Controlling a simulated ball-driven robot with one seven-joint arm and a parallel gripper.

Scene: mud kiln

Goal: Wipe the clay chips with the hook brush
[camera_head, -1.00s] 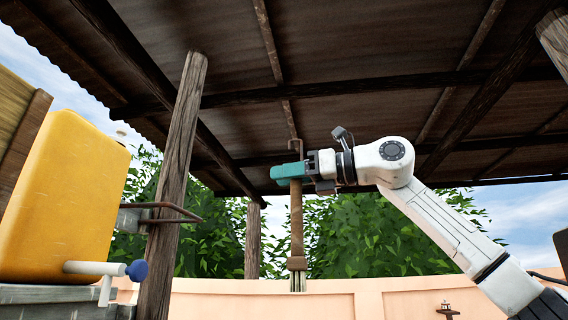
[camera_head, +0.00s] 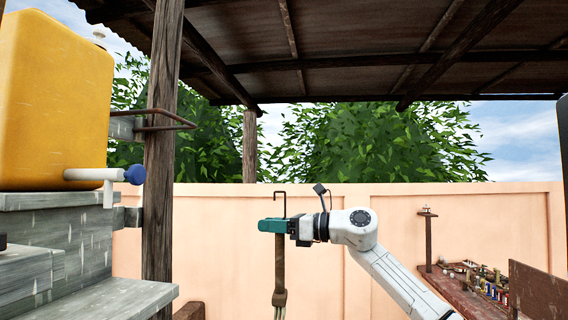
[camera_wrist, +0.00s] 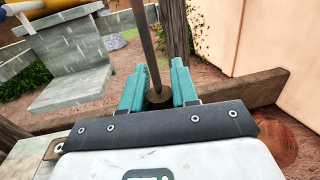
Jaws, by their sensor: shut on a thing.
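My gripper (camera_head: 271,226) has teal fingers shut on the hook brush (camera_head: 280,257). The brush hangs upright from the fingers, its hook above them and its wooden handle and pale bristles below. In the wrist view, the teal fingers (camera_wrist: 159,92) stand on both sides of the brown handle (camera_wrist: 147,45), with a thin rod rising out of the picture. The brush is held in the air in front of the pink wall. No clay chips can be made out in either view.
A yellow water container (camera_head: 55,95) with a tap stands on grey stepped blocks (camera_head: 60,235) at left, beside a wooden post (camera_head: 161,150). At right, a reddish bench (camera_head: 460,295) holds several small items. A pink wall (camera_head: 215,250) runs behind. A timber beam (camera_wrist: 265,85) crosses the ground.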

